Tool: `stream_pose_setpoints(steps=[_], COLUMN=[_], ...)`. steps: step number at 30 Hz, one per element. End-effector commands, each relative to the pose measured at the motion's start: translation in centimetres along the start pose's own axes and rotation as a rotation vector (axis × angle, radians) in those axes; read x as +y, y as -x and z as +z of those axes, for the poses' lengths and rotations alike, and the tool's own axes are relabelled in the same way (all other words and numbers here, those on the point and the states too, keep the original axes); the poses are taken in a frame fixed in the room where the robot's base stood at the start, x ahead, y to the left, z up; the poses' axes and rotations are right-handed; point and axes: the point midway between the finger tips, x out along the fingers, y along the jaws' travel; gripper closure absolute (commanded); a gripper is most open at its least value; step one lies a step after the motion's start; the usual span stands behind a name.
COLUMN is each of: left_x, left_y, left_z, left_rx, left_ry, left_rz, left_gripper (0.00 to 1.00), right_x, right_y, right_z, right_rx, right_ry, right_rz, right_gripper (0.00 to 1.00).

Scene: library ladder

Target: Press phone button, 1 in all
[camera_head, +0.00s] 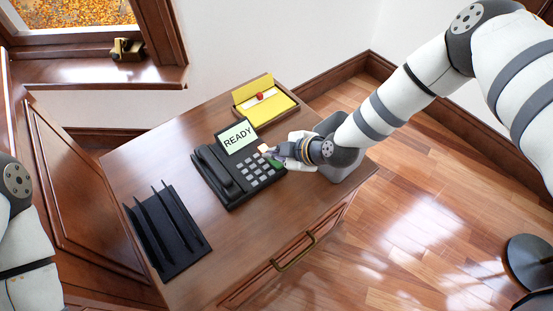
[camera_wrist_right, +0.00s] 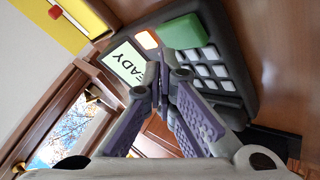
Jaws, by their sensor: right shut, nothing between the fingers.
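The black desk phone (camera_head: 226,193) sits on the wooden cabinet top, its raised screen (camera_head: 237,136) reading READY. It has a handset (camera_head: 213,166) on its left side and a pad of pale keys. In the right wrist view the phone (camera_wrist_right: 244,62) shows a large green button (camera_wrist_right: 183,31), an orange-lit button (camera_wrist_right: 147,40) and grey number keys (camera_wrist_right: 205,70). My right gripper (camera_head: 267,153) is shut and empty over the phone's right side; its tips (camera_wrist_right: 162,66) appear near the screen and buttons. Contact cannot be told. My left gripper is out of view.
A black file rack (camera_head: 168,230) stands at the cabinet's front left. A grey bin-like object (camera_head: 340,170) is under my right arm. The cabinet top (camera_head: 145,160) left of the phone is clear.

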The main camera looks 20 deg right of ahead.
Motion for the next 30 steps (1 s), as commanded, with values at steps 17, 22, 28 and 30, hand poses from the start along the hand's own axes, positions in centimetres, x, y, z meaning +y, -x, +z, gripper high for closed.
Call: stream_pose_setpoints(steps=[17, 22, 28, 30], left_x=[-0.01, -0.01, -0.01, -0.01], left_y=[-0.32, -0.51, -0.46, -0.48], left_z=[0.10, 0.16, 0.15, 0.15], left_rx=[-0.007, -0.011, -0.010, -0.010], left_ry=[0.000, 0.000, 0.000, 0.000], left_rz=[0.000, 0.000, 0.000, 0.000], left_gripper=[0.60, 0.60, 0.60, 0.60], right_x=[-0.35, -0.50, -0.42, -0.44], right_y=[-0.38, -0.63, -0.59, -0.61], right_z=[0.31, 0.50, 0.44, 0.46], right_rx=[-0.001, -0.001, 0.000, 0.000], right_ry=[0.001, 0.000, 0.000, 0.000], right_rz=[-0.002, -0.001, 0.000, 0.000], right_gripper=[1.00, 1.00, 1.00, 1.00])
